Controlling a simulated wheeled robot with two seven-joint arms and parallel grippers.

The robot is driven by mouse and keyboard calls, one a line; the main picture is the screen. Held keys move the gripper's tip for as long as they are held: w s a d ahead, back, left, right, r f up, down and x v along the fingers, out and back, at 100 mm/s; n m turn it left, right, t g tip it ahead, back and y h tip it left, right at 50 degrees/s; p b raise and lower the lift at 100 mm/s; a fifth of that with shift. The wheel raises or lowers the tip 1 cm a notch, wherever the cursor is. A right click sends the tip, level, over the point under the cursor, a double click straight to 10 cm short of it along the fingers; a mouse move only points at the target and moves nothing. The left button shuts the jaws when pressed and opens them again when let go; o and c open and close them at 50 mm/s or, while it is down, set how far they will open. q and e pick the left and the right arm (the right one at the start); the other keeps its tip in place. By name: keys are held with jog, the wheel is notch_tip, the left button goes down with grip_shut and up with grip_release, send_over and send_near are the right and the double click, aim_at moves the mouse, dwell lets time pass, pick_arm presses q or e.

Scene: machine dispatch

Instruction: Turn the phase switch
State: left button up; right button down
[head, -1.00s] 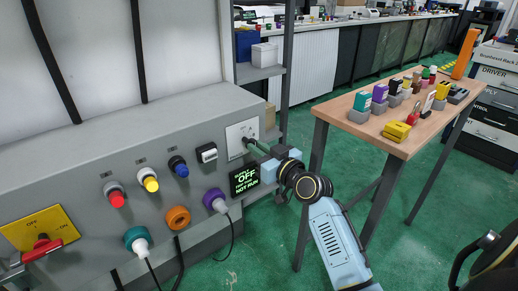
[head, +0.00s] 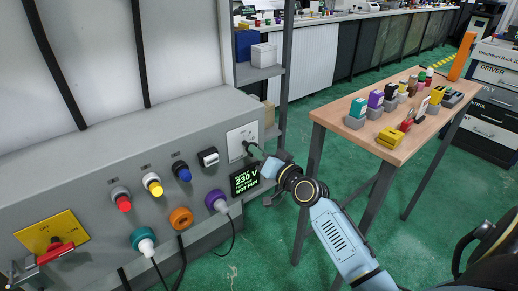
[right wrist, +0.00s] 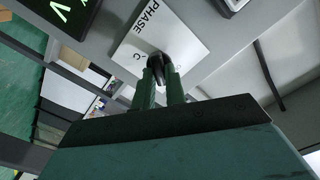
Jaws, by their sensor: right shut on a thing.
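The phase switch is a black knob (right wrist: 160,68) on a white plate (right wrist: 137,42) marked PHASE. In the head view the white plate (head: 242,139) is at the right end of the grey panel. My right gripper (right wrist: 160,82) is shut on the knob, one green-looking finger on each side of it. In the head view my right gripper (head: 256,152) reaches the plate from the lower right and partly hides the knob. The display (head: 244,179) below the plate reads 230 V and NOT RUN.
The grey panel (head: 80,185) also carries red, yellow and blue buttons, coloured sockets with cables, and a red handle (head: 62,250) on a yellow plate. A wooden table (head: 405,147) with several small parts stands to the right. Green floor lies between.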

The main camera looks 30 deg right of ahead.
pick_arm(q)
jog(key=shift+w+a+f+p, duration=0.1)
jog(key=shift+a+f+p, duration=0.05)
jog(key=shift+f, duration=0.35)
jog(key=shift+w+a+f+p, duration=0.1)
jog(key=shift+f+p, duration=0.05)
jog(key=shift+f, duration=0.35)
pick_arm(e)
jog(key=shift+m, duration=1)
jog(key=c, duration=1.4)
grip_release()
jog(key=shift+c, duration=0.2)
